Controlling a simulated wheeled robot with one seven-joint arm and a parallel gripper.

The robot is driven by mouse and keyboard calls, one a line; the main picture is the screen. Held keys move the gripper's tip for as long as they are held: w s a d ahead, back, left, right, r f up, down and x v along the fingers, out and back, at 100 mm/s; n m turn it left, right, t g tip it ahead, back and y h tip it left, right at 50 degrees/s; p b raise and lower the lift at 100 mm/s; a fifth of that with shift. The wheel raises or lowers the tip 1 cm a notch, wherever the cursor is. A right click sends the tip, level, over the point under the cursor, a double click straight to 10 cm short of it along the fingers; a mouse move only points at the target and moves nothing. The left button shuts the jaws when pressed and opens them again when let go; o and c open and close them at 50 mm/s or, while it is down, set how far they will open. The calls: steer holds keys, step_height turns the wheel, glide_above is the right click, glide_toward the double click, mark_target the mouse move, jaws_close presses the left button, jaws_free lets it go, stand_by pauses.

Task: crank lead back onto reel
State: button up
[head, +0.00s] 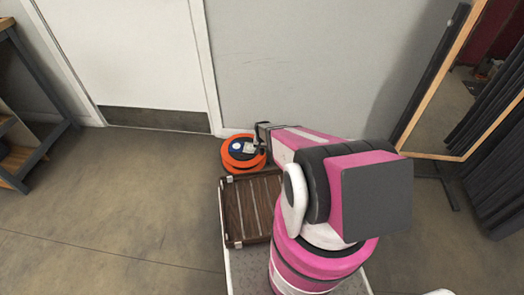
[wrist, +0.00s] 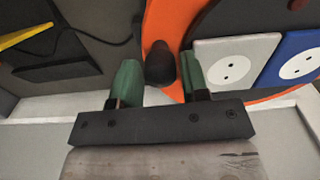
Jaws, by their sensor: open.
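A dark crank knob (wrist: 160,62) sits between the green fingertips of my gripper (wrist: 160,80), with a narrow gap showing on each side. My gripper is open and, in the head view (head: 262,133), is at the reel's upper right side. It hides part of the reel there.
A brown slatted case (head: 252,208) lies just in front of the reel. A black cable (wrist: 78,32) and a yellow strip (wrist: 25,36) show in the wrist view. A wood-framed mirror (head: 436,80) stands right, a workbench (head: 35,120) left. The left floor is clear.

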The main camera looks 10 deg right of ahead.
steer(key=shift+f, duration=0.3)
jaws_close()
steer(key=shift+w+d+n, duration=0.3)
steer(key=shift+w+n, duration=0.45)
steer(key=shift+w+d+n, duration=0.25)
steer(key=shift+w+n, duration=0.55)
steer(key=shift+w+d+n, duration=0.3)
steer(key=shift+w+n, duration=0.45)
jaws_free()
steer(key=shift+r, duration=0.2)
step_height(320, 180, up, 10)
steer(key=shift+r, duration=0.25)
